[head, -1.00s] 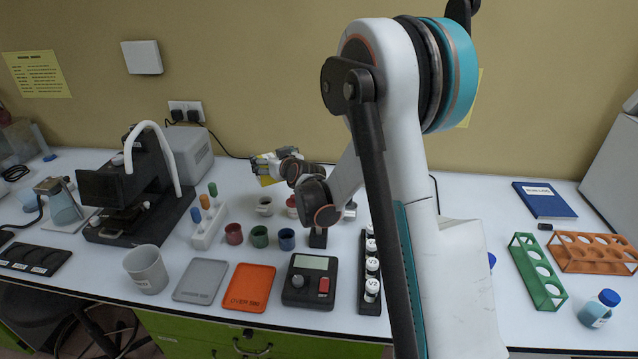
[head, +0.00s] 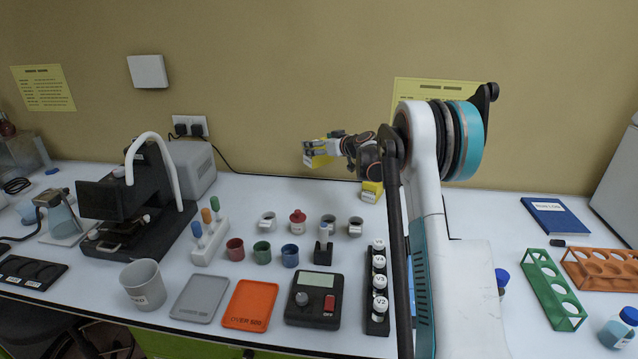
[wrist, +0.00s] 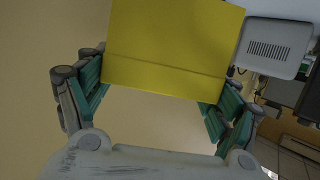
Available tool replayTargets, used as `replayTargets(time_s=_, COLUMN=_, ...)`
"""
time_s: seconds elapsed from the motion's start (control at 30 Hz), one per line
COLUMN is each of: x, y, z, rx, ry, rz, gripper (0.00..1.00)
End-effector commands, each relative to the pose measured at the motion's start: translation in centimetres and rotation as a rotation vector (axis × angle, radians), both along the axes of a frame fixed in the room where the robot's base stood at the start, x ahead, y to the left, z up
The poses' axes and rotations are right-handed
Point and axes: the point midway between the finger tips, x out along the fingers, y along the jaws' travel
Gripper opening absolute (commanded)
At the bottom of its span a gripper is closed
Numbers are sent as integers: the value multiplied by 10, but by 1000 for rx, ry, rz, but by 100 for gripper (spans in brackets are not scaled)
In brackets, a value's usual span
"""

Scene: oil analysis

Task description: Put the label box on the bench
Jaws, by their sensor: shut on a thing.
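My gripper (head: 312,149) is shut on a yellow box (head: 317,161), which I take to be the label box. It holds the box in the air above the back of the bench (head: 320,190), in front of the wall. In the wrist view the box (wrist: 172,45) fills the space between the two teal finger pads of the gripper (wrist: 162,92). The box's label is not readable. A second yellow box (head: 371,191) stands on the bench at the back, to the right of the gripper and partly behind my arm.
Small cups and a red-capped jar (head: 298,221) stand below the gripper. A black scale (head: 314,299), an orange tray (head: 251,304), a grey tray (head: 200,297) and a vial rack (head: 378,290) fill the front. The back of the bench left of the gripper has free room.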

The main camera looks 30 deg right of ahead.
Motion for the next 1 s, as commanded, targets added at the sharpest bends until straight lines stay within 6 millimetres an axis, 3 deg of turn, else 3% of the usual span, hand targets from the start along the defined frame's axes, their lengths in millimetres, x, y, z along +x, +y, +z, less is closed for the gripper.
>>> replayTargets(time_s=0.1, x=0, y=0, z=-34, rx=0, ry=0, rz=0, gripper=53)
replayTargets(time_s=0.3, x=0, y=0, z=-72, rx=0, ry=0, rz=0, gripper=53)
replayTargets(time_s=0.57, x=0, y=0, z=-89, rx=0, ry=0, rz=0, gripper=53)
replayTargets(time_s=0.83, x=0, y=0, z=-125, rx=0, ry=0, rz=0, gripper=53)
replayTargets(time_s=1.0, x=0, y=0, z=-126, rx=0, ry=0, rz=0, gripper=53)
